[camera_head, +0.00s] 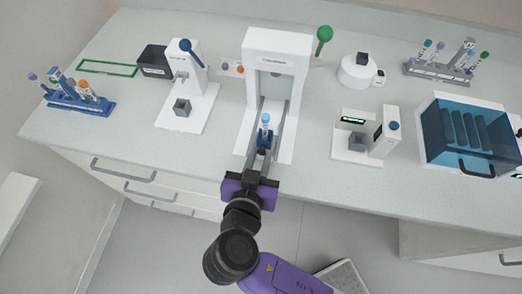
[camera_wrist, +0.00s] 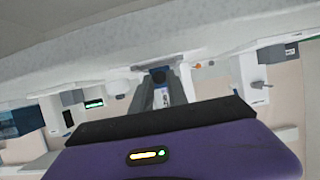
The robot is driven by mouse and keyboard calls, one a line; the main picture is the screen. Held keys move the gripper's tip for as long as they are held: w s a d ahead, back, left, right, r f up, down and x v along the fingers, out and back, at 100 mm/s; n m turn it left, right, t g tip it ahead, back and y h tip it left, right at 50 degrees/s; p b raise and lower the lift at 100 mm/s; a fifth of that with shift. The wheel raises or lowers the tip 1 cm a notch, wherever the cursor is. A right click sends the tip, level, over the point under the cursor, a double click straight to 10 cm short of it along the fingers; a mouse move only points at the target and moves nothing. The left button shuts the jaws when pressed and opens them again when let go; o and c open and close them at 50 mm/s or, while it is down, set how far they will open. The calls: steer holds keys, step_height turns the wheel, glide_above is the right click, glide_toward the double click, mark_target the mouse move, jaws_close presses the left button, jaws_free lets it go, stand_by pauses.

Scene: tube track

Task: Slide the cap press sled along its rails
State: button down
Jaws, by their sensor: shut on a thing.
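The cap press (camera_head: 277,52) is a white frame with a green-knobbed lever, standing at the back middle of the bench. Grey rails (camera_head: 282,128) run from under it toward the bench's front edge. The blue sled (camera_head: 263,141) sits on the rails in front of the press opening, carrying an upright tube (camera_head: 265,124) with a light blue cap. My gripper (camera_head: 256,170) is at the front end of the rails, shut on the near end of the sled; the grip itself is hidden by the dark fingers.
A white device with a blue lever (camera_head: 190,95) stands left of the press. A white reader (camera_head: 362,137) and a blue-lidded box (camera_head: 468,104) stand to the right. Tube racks (camera_head: 80,104) (camera_head: 440,72) are at both sides. Bare bench lies along the front edge.

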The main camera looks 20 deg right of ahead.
steer(key=shift+s+a, duration=0.15)
steer(key=c, duration=1.3)
jaws_free()
steer(key=shift+b+v, duration=0.6)
steer(key=shift+v, duration=3.35)
